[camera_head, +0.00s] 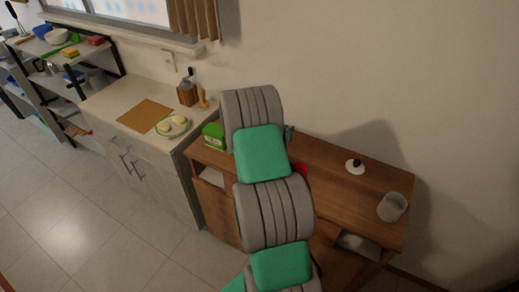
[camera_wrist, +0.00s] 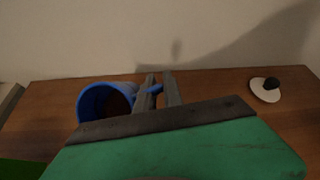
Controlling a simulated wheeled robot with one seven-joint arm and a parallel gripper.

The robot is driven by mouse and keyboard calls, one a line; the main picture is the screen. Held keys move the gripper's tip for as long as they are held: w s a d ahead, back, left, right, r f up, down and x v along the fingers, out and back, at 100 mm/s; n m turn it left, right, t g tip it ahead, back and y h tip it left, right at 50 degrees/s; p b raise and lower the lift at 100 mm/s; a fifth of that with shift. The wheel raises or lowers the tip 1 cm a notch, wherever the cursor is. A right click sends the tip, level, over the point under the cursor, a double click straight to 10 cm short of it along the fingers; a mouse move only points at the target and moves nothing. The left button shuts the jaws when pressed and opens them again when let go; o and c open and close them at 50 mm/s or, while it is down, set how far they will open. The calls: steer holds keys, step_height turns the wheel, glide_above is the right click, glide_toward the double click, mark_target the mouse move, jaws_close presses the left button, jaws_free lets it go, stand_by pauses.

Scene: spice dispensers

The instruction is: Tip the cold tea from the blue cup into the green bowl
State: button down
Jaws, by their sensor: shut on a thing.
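The blue cup (camera_wrist: 82,106) is in the wrist view, left of my gripper (camera_wrist: 160,76), with its open mouth facing my wrist camera. Brown shows inside it; I cannot tell how much is liquid. My gripper is shut on the cup's handle (camera_wrist: 156,88), on the cup's right side. I cannot tell whether the cup touches the table or how far it is tilted. In the head view my arm hides the cup and gripper. I cannot make out the green bowl; a flat green patch (camera_wrist: 18,170) shows at the wrist view's lower left.
A white lid-like disc with a black knob (camera_head: 355,166) and a clear container (camera_head: 392,207) stand on the wooden table's right part. A green box (camera_head: 213,135) is at its left end. A red thing (camera_head: 301,169) shows beside my arm. A plate (camera_head: 173,127) lies on the left counter.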

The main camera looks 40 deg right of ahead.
steer(key=shift+a+r+h, duration=0.15)
steer(key=shift+r+h, duration=0.2)
steer(key=shift+h, duration=0.15)
steer(key=shift+a+f+h, duration=0.1)
steer(key=shift+h, duration=0.2)
steer(key=shift+f+b, duration=0.15)
steer(key=shift+b, duration=0.45)
steer(key=shift+a+f+t+h+b, duration=0.2)
steer(key=shift+h+b, duration=0.45)
steer(key=shift+b, duration=1.35)
steer(key=shift+a+f+t+h+b, duration=0.15)
steer(key=shift+h+b, duration=0.5)
steer(key=shift+b, duration=1.35)
steer(key=shift+s+a+r+h+b, duration=0.1)
steer(key=shift+a+r+h+b, duration=0.25)
steer(key=shift+b, duration=1.15)
steer(key=shift+r+h+b, duration=0.2)
steer(key=shift+h+b, duration=0.35)
steer(key=shift+b, duration=0.9)
steer(key=shift+s+a+r+t+h+b, duration=0.1)
steer(key=shift+a+r+h+b, duration=0.2)
steer(key=shift+b, duration=0.3)
steer(key=shift+a+r+t+h+b, duration=0.1)
steer(key=shift+a+t+h+b, duration=0.05)
steer(key=shift+a+b, duration=0.35)
steer(key=shift+s+a+r+t+h+b, duration=0.15)
steer(key=shift+a+h+b, duration=0.1)
steer(key=shift+b, duration=0.4)
